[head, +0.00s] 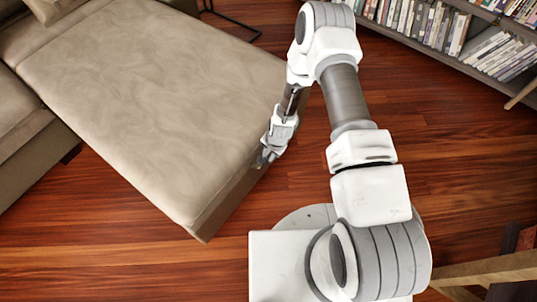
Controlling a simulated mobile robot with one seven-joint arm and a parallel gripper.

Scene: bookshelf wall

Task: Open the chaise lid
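The beige chaise (228,200) fills the left half of the head view, its near corner pointing down toward my base. Its cushioned lid (150,95) looks flat and closed on the body, with a thin seam along the side edge. My gripper (264,158) is low at the right side of the chaise, close to the lid's edge. I cannot tell whether it touches the chaise. The fingers are small and partly hidden against the chaise, so their opening does not show.
A bookshelf (465,62) with rows of books stands at the upper right. A wooden piece of furniture (490,270) is at the lower right. A thin dark metal leg or frame (232,22) stands behind the chaise. The wooden floor (160,262) is clear in front of the chaise.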

